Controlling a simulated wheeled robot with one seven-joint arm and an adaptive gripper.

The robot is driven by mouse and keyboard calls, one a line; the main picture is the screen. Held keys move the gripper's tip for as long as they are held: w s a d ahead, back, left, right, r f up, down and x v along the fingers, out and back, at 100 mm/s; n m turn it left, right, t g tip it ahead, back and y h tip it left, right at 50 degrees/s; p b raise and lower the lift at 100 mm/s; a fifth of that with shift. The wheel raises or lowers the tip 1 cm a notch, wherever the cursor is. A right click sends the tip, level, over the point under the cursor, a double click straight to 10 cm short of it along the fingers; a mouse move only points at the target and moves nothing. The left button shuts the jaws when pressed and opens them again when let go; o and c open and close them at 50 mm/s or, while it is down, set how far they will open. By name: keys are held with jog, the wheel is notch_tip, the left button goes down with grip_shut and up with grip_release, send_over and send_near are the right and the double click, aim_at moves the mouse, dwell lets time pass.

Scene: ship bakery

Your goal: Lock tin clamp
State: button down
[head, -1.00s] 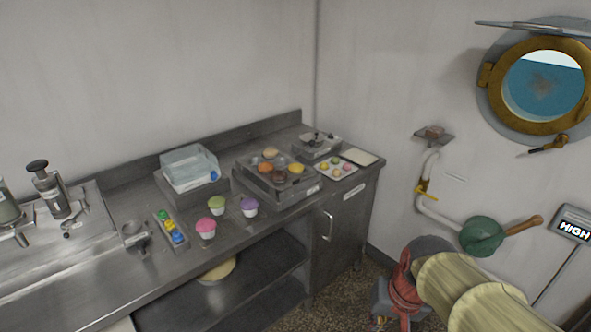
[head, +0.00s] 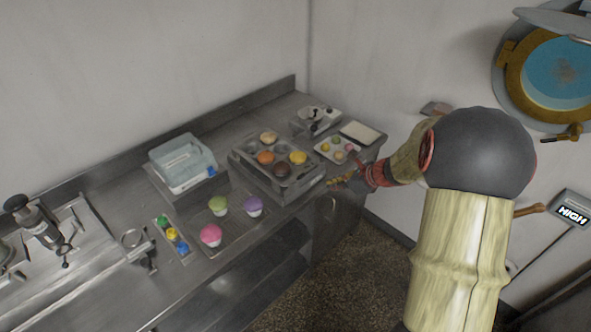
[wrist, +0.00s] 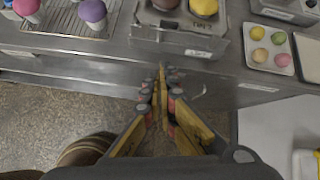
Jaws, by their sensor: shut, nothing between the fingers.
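A steel muffin tin unit (head: 247,172) stands on the counter, with several coloured muffins in its cups. Its front face shows in the wrist view (wrist: 172,43), with a small label and a latch-like fitting low on the front. I cannot tell whether that fitting is the clamp or how it is set. A smaller steel box with a dark lever (head: 316,120) stands behind the tin. My gripper (head: 338,181) is at the counter's front edge, to the right of the tin. In the wrist view my gripper (wrist: 162,72) is shut and empty, below the tin's front and apart from it.
A tray of small coloured pieces (head: 322,152) and a pale square board (head: 361,132) lie right of the tin. Pink (head: 210,235), green (head: 218,206) and purple (head: 252,206) cupcakes stand to its left. The floor before the counter is clear.

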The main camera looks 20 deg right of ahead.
aim_at(301, 177)
jog(key=shift+w+d+r+m, duration=0.15)
jog(key=shift+d+r+m, duration=0.05)
jog(key=shift+m, duration=0.35)
jog(key=shift+w+d+r+m, duration=0.1)
jog(key=shift+d+r+m, duration=0.05)
jog(key=shift+m, duration=0.4)
jog(key=shift+f, duration=0.1)
jog(key=w+r+b+x, duration=0.1)
jog(key=w+r+x, duration=0.1)
jog(key=x, duration=1)
jog(key=shift+w+a+b, duration=0.25)
jog(key=shift+a+b, duration=0.15)
